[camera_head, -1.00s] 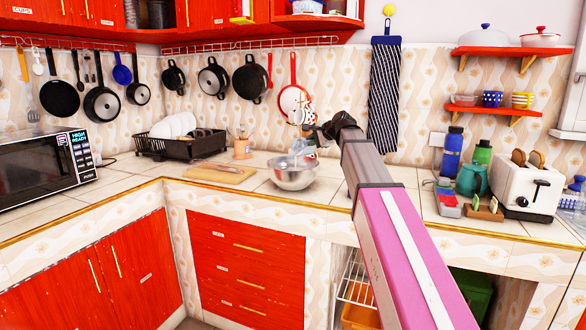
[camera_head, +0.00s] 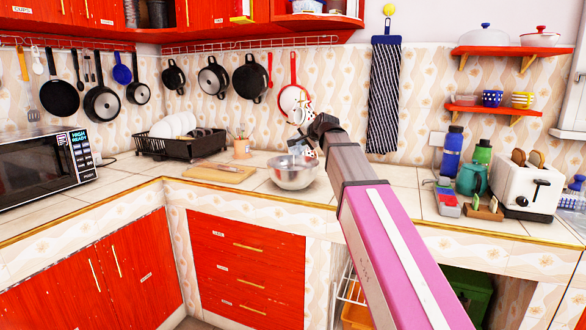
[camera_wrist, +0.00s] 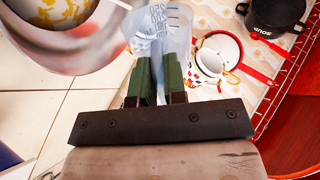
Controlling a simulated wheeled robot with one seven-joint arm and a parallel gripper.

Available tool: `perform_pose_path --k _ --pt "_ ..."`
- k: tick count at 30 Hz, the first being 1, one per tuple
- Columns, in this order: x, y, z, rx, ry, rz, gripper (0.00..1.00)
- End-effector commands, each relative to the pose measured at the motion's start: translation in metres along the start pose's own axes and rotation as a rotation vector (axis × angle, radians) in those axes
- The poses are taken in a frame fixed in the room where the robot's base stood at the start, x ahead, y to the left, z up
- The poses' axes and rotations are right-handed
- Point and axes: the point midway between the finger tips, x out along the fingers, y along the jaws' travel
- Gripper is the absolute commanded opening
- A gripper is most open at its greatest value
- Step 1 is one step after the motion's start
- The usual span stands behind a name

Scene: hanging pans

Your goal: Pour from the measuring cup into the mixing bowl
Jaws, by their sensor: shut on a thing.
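The steel mixing bowl (camera_head: 293,179) stands on the tiled counter. Its side and rim fill the upper left of the wrist view (camera_wrist: 100,47), with a yellow-and-white patch visible inside. My gripper (camera_head: 314,143) is just above and right of the bowl. In the wrist view, its green fingers (camera_wrist: 160,72) are shut on the clear measuring cup (camera_wrist: 172,28). The cup is beside the bowl rim in that view, and I cannot tell whether they touch. In the head view the cup (camera_head: 300,148) is small and looks tilted over the bowl. Its contents cannot be made out.
A cutting board (camera_head: 219,173) and a dish rack (camera_head: 180,148) are left of the bowl. Pans, including a red-handled one (camera_head: 293,98), hang on the wall behind. Bottles (camera_head: 453,150) and a toaster (camera_head: 528,188) stand right. The counter around the bowl is mostly clear.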

Motion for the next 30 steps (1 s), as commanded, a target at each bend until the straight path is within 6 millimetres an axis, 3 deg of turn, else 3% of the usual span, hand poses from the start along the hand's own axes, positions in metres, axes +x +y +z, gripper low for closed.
perform_pose_path --k 3,8,14,23,30 --pt "0.000 -0.001 0.002 -0.033 0.019 0.000 0.00" --pt "0.006 0.005 -0.021 0.183 -0.102 0.003 0.00" --pt "0.005 0.008 -0.021 0.248 -0.141 0.003 0.00" --pt "0.014 0.019 -0.037 0.450 -0.256 0.007 0.00" --pt "0.016 0.022 -0.064 0.610 -0.347 0.007 0.00"
